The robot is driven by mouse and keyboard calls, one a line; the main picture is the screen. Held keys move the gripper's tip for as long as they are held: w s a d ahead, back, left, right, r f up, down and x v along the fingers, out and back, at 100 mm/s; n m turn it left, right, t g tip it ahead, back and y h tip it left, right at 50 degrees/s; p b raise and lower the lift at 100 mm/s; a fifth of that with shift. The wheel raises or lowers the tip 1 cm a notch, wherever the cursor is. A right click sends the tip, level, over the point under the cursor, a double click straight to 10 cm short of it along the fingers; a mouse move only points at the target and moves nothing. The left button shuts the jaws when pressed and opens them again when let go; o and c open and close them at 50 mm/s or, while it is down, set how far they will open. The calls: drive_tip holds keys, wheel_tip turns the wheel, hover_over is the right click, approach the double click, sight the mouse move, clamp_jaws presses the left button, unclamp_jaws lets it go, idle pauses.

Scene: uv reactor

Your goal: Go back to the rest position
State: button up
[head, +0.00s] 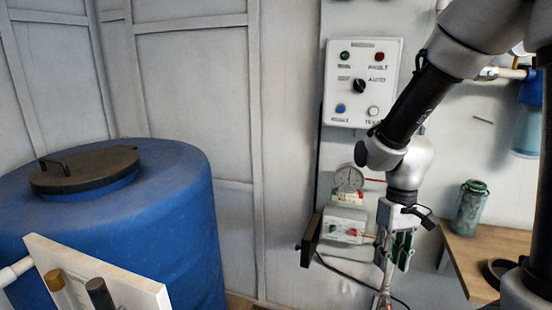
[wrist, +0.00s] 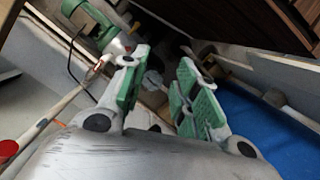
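My gripper (head: 384,292) hangs pointing down in the head view, in front of the wall panel and left of the wooden shelf. In the wrist view my gripper (wrist: 163,58) shows two green-padded fingers with a clear gap between them. It is open and nothing is held between the pads. Part of the fingers is hard to make out in the head view.
A blue tank (head: 130,225) with a dark lid stands at left. A control box (head: 362,83) with buttons and a knob is on the panel. A gauge (head: 349,179) sits beside my arm. A greenish jar (head: 469,208) stands on the wooden shelf (head: 480,252) at right.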

drive_tip(key=s+d+r+m+t, duration=0.1)
drive_tip(key=s+d+r+t, duration=0.2)
drive_tip(key=r, duration=0.6)
drive_tip(key=s+d+r+m+t, duration=0.1)
drive_tip(key=s+d+r+t, duration=0.2)
drive_tip(key=s+d+r, duration=0.2)
wheel_tip(320, 180, up, 4)
drive_tip(key=shift+s+d+r+t, duration=0.1)
drive_tip(key=shift+s+d+t, duration=0.15)
drive_tip(key=shift+d, duration=0.85)
